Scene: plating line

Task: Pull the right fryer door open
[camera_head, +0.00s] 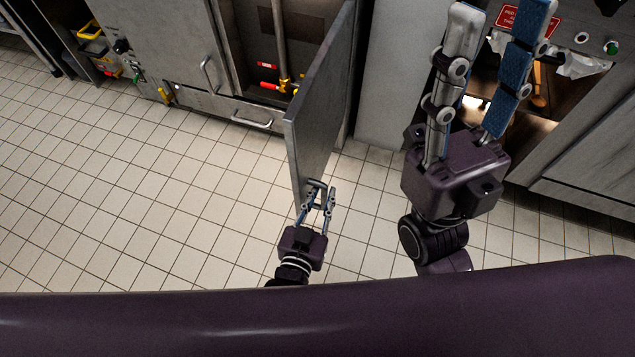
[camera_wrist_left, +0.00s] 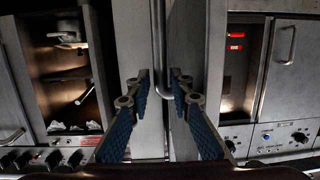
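The right fryer door (camera_head: 318,105) is a grey metal panel standing swung out from the cabinet, seen nearly edge-on in the head view. In the left wrist view the door (camera_wrist_left: 136,40) fills the middle, with its bar handle (camera_wrist_left: 159,45) running down between the fingers. My left gripper (camera_head: 320,200) is at the door's near end by the handle. Its fingers are apart on either side of the handle; firm contact cannot be told. My right gripper (camera_head: 500,40) is raised at the right with its fingers spread and empty.
The open fryer cabinet shows pipes with red and yellow valves (camera_head: 282,85). The left fryer door (camera_head: 165,45) is shut, with its own handle. Another open cabinet (camera_head: 545,100) stands behind my right gripper. The tiled floor (camera_head: 150,190) is clear at the left.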

